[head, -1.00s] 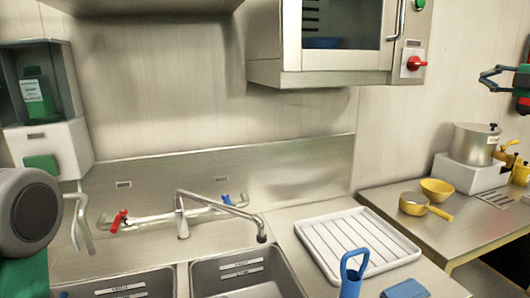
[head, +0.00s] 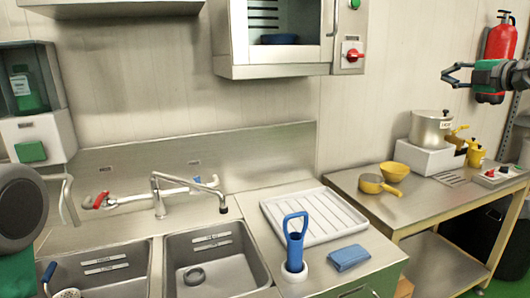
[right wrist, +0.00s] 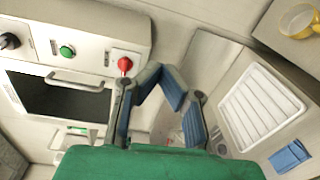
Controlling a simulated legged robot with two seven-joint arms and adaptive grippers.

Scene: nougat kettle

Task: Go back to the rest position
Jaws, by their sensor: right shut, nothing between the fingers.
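My right gripper (head: 448,75) is raised in the air at the upper right of the head view, in front of the wall and left of the fire extinguisher. It is shut and empty, touching nothing. In the right wrist view its blue-grey fingers (right wrist: 165,88) show against the wall, with nothing held. A rounded dark grey and green part of my left arm shows at the left edge of the head view. My left gripper is not in view.
The wall cabinet (head: 226,45) with its red knob (head: 353,54) hangs over the counter. Below are two sinks, a white drying rack (head: 265,207), a blue brush (head: 295,237) and a blue cloth (head: 349,258). A pot (head: 430,128) and yellow pan (head: 371,184) stand on the right table.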

